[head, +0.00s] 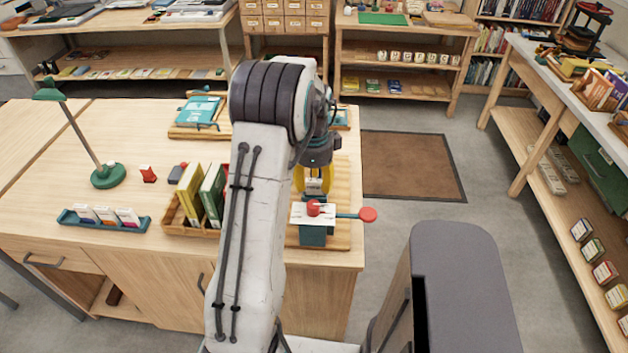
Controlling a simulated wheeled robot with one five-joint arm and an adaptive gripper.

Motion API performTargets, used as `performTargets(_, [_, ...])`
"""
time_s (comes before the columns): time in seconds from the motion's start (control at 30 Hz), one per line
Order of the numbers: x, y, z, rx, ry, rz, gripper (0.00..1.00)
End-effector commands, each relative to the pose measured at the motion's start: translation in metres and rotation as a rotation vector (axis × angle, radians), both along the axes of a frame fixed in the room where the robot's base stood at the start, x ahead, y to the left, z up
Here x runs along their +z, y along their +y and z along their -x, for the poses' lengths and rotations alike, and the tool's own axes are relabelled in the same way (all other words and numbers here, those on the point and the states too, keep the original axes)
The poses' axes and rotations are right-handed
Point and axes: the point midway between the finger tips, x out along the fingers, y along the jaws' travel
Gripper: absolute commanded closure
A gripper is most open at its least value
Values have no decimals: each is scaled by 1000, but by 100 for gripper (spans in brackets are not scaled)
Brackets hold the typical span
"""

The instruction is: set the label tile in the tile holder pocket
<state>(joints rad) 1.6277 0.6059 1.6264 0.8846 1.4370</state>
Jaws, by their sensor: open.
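My gripper (313,189), with yellow fingers, is low over the right end of the desk and open. A small pale piece (314,186) shows between its fingers; I cannot tell whether it is the label tile or whether the fingers touch it. Just in front is a teal fixture (313,235) with a white top plate, a red knob and a red-ended lever reaching right. A pocket cannot be made out on it. A teal rack (75,218) at the desk's front left holds several white tiles with coloured lower edges. My arm hides part of the desk.
A wooden holder with a yellow book (189,192) and a green book (211,194) stands left of my arm. A green lamp (108,175) and a small red item (148,174) are farther left. A teal book lies on a wooden stand (180,132) behind.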

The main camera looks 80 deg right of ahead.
Motion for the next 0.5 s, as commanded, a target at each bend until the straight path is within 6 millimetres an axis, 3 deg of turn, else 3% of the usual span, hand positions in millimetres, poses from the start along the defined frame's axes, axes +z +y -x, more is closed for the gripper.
performTargets(0.23, [14, -1, 0, 0, 0, 4, 55])
performTargets(0.5, [59, 0, 0, 0, 1, 5, 55])
